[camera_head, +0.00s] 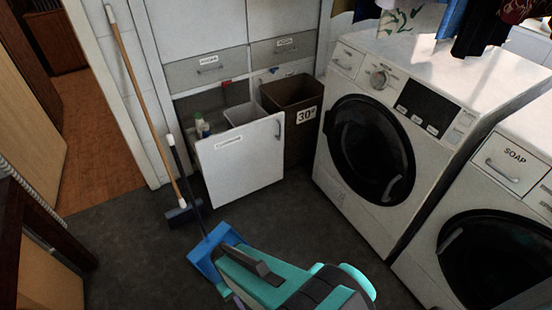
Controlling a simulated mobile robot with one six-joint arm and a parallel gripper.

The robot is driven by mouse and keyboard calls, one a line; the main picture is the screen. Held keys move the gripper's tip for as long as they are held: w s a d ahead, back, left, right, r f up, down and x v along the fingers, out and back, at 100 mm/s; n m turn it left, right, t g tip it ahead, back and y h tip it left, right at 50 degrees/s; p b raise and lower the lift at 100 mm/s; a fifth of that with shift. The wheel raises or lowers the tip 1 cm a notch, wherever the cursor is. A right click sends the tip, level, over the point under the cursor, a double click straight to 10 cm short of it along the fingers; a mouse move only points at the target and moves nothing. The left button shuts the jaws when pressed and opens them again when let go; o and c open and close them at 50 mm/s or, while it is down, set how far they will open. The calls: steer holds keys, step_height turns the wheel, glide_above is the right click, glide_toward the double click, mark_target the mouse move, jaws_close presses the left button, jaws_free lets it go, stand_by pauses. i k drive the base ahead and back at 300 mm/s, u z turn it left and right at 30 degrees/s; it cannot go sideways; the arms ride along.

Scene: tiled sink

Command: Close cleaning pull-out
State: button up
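The cleaning pull-out (245,172) is open below the drawers. Its white front with a small label stands out over the floor, and a handle (280,129) is near its upper right edge. Inside are bottles (201,127) at the left and a pale bin (243,115). My teal and dark grey arm comes up from the bottom edge, with my gripper (252,264) pointing toward the pull-out and well short of its front. The fingertips do not show clearly, so I cannot tell whether they are open or shut. Nothing is visibly held.
A brown basket (305,145) marked 30° stands right of the pull-out, beside a washing machine (368,150). A broom (143,100) leans at the left. A blue dustpan (207,264) lies near my gripper. Dark floor (150,265) is clear at lower left.

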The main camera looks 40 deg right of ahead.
mark_target(233, 164)
steer(key=z, duration=0.85)
steer(key=k, duration=1)
steer(key=i, duration=0.75)
steer(key=z, duration=0.05)
